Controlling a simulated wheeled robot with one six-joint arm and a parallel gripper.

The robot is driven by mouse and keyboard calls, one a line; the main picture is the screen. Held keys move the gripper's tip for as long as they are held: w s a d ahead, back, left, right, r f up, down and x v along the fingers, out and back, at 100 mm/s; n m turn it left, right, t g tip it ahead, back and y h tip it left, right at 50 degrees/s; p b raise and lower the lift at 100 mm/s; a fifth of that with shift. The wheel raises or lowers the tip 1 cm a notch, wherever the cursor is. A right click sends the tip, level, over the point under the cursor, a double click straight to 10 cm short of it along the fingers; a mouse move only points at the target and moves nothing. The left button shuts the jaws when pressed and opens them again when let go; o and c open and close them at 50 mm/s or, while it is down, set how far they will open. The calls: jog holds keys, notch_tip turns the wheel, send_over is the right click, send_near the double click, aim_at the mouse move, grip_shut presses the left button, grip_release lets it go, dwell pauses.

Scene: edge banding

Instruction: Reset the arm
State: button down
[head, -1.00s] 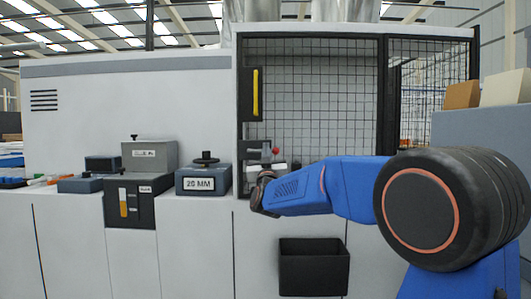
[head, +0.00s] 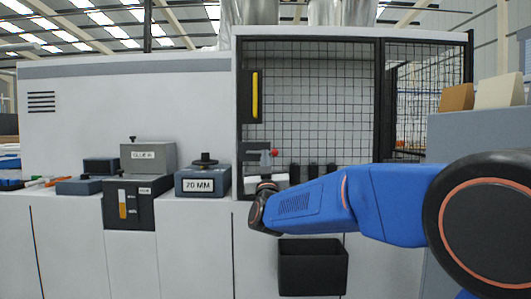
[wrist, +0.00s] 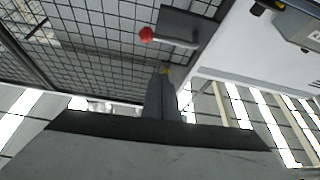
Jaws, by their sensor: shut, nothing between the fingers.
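My gripper (wrist: 163,78) points away from the wrist camera, its two grey fingers closed together with nothing between them. In the head view my gripper (head: 265,158) is small and points upward in front of the mesh guard (head: 310,100), at the end of my blue arm. A red ball knob (head: 274,152) shows right beside the fingertips. In the wrist view the red knob (wrist: 147,34) is on a pale rod, ahead of and left of the fingers. I cannot tell how far apart knob and fingers are.
The white machine carries a box marked 20 MM (head: 200,181), a grey box (head: 148,156) and a dark unit with an orange gauge (head: 130,203). A black bin (head: 312,267) hangs on its front. A yellow handle (head: 255,94) is on the guard. Cardboard boxes (head: 457,97) stand right.

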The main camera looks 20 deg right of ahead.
jog(key=shift+s+a+f, duration=0.1)
jog(key=shift+s+f, duration=0.1)
jog(key=shift+s, duration=0.15)
